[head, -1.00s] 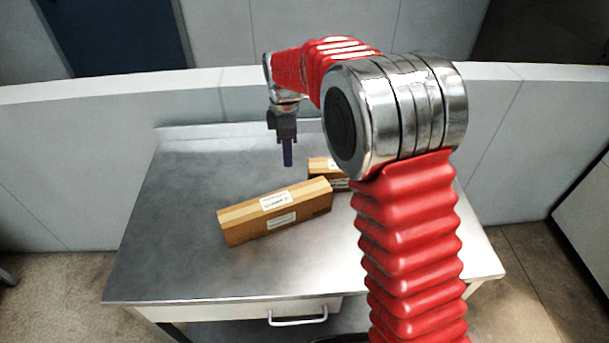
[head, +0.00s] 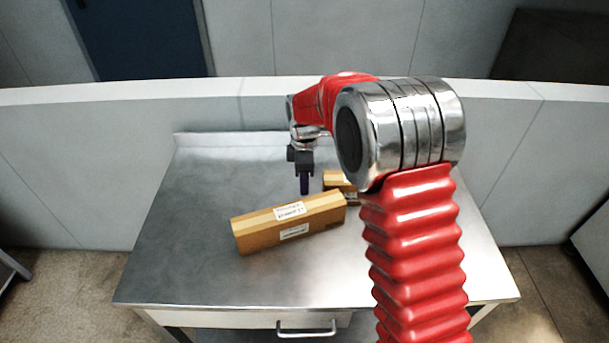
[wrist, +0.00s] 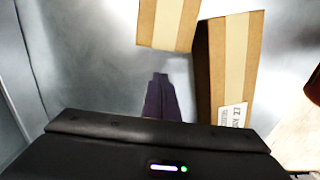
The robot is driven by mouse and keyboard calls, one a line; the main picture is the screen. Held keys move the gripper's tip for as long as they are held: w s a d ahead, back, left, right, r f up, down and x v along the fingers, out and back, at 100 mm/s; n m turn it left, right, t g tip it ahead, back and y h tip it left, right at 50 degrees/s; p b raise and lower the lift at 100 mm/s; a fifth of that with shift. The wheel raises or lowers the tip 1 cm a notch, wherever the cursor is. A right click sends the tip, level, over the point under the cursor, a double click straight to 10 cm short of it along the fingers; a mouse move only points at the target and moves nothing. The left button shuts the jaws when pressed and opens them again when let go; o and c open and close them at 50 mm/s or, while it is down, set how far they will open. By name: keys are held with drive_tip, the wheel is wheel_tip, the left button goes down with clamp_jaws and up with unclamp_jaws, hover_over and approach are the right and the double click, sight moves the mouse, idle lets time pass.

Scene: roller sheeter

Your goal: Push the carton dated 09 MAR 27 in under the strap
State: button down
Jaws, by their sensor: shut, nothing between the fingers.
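A long cardboard carton (head: 320,220) lies slantwise on the steel table, with white labels on its top and front side. A second carton (head: 334,177) stands behind its right end, partly hidden by my arm. My gripper (head: 304,188) is shut and empty, pointing down behind the long carton and left of the second one. In the wrist view, the gripper (wrist: 162,82) lies between the long carton (wrist: 222,55) at right and the second carton (wrist: 168,22) at top. The long carton's label ends in 27; the rest is unclear. I see no strap.
The steel table (head: 190,255) is clear on the left and along the front. A low upstand (head: 235,137) runs along its back edge, before a pale wall. A drawer with a handle (head: 306,330) is below the front edge.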

wheel_tip(320, 180, down, 3)
drive_tip(key=shift+r, duration=0.1)
drive_tip(key=shift+d, duration=2)
drive_tip(key=shift+w+d, duration=0.1)
drive_tip(key=shift+d, duration=0.05)
